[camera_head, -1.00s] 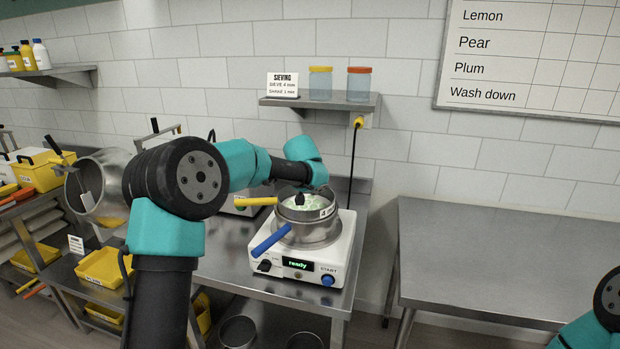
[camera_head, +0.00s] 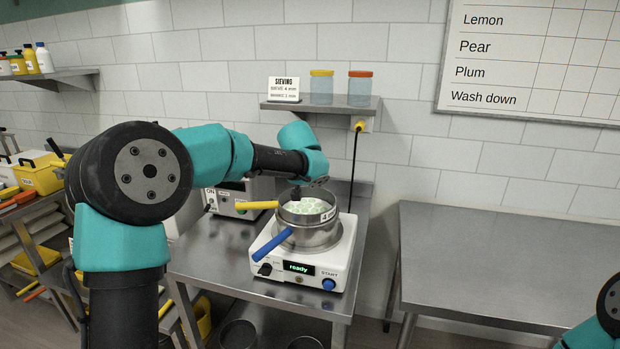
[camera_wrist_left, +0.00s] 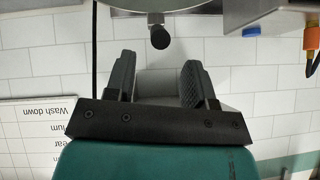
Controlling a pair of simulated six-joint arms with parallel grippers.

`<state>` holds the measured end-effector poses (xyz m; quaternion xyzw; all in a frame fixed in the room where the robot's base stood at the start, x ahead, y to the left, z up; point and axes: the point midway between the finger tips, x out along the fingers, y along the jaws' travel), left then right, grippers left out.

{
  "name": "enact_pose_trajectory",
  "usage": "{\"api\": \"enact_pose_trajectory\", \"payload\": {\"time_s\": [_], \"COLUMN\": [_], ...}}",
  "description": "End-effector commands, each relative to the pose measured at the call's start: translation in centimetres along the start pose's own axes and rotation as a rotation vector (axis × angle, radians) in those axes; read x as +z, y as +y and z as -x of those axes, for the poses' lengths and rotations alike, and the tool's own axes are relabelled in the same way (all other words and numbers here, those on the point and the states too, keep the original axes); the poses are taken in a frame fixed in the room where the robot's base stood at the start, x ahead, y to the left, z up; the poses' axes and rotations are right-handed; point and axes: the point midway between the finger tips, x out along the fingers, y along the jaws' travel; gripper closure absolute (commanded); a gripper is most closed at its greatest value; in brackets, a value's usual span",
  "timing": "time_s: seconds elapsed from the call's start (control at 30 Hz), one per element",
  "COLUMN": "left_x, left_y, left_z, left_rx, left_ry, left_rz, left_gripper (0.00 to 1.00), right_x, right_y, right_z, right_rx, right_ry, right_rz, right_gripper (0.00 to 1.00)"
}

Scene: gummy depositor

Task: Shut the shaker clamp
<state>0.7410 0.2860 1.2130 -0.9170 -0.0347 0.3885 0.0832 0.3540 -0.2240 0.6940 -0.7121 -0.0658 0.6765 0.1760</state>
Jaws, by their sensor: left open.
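The white shaker (camera_head: 322,272), its display reading "ready", stands on the steel table with a metal sieve and pan (camera_head: 312,236) on top, holding pale green pieces. A yellow handle (camera_head: 252,205) and a blue handle (camera_head: 272,245) stick out to the left. A black-tipped metal rod (camera_wrist_left: 158,36), perhaps the clamp lever, shows at the top of the left wrist view. My left gripper (camera_wrist_left: 157,70) is open and empty, fingers on either side of the line to that rod and short of it. My right gripper is out of view.
A shelf (camera_head: 330,105) with two jars and a sign is on the wall behind. Another machine (camera_head: 232,198) stands left of the shaker. The steel table (camera_head: 480,255) at right is bare.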

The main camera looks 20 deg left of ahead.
Motion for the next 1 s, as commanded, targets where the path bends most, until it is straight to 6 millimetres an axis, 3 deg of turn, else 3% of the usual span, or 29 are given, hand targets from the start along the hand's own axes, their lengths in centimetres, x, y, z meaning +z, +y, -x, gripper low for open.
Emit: {"api": "enact_pose_trajectory", "payload": {"time_s": [0.2, 0.43, 0.83, 1.0], "left_x": [-0.1, 0.0, 0.0, -0.2], "left_y": [0.1, 0.0, 0.0, -0.6], "left_z": [4.4, 7.8, 8.7, 8.6], "left_rx": [0.001, 0.000, -0.001, -0.012], "left_ry": [0.002, 0.001, -0.001, -0.006], "left_rz": [0.000, 0.001, 0.000, 0.008], "left_gripper": [0.50, 0.50, 0.50, 0.65], "right_x": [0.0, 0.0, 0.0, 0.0], "right_y": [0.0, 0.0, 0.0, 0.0], "right_z": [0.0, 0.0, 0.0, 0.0], "right_rx": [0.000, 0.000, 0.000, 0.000], "right_ry": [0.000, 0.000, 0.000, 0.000], "right_rz": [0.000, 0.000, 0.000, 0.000], "right_gripper": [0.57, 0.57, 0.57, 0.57]}}
